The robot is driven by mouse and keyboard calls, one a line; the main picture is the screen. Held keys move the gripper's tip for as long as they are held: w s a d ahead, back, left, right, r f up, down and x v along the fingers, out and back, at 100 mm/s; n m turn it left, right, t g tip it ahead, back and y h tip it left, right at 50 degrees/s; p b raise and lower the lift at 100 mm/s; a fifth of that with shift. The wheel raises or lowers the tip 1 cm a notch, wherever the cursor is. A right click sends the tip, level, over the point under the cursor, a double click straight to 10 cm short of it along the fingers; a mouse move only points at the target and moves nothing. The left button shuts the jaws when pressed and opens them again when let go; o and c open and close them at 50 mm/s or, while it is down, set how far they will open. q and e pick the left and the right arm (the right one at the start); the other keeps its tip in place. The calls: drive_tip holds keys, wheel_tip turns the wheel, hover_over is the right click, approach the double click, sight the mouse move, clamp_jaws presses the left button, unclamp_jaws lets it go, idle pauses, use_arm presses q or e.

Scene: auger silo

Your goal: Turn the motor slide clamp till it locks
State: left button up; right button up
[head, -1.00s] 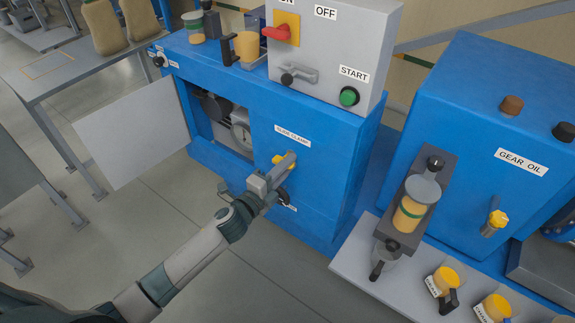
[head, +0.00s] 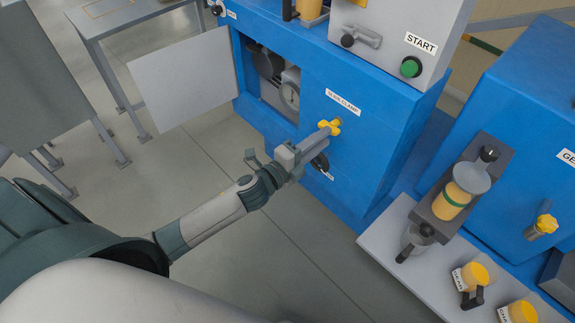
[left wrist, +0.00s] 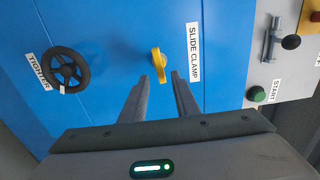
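The slide clamp is a small yellow knob (head: 331,126) on the blue cabinet's front, below its SLIDE CLAMP label (head: 343,102). In the left wrist view the knob (left wrist: 158,66) stands upright, just past the fingertips and roughly between them. My left gripper (head: 322,134) points at the knob, with its fingers close to it in the head view. In the left wrist view the left gripper (left wrist: 160,77) shows its two fingers apart with nothing held between them. Whether a finger touches the knob I cannot tell. My right gripper is not in view.
An open grey door (head: 185,83) hangs at the cabinet's left. A green START button (head: 411,67) is above. A shelf with yellow-lidded cups (head: 474,275) stands at the right. Floor in front is clear.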

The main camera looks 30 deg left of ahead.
use_arm(q)
drive_tip(key=b+v, duration=0.3)
drive_tip(key=v, duration=0.9)
drive_tip(key=shift+s, duration=0.3)
drive_tip(key=shift+a+r, duration=0.1)
drive_tip(key=shift+a, duration=0.1)
drive_tip(key=shift+w+a+n+p, duration=0.3)
drive_tip(key=shift+a+n+p, duration=0.25)
drive_tip(key=shift+p, duration=0.35)
drive_tip(key=shift+w, duration=0.1)
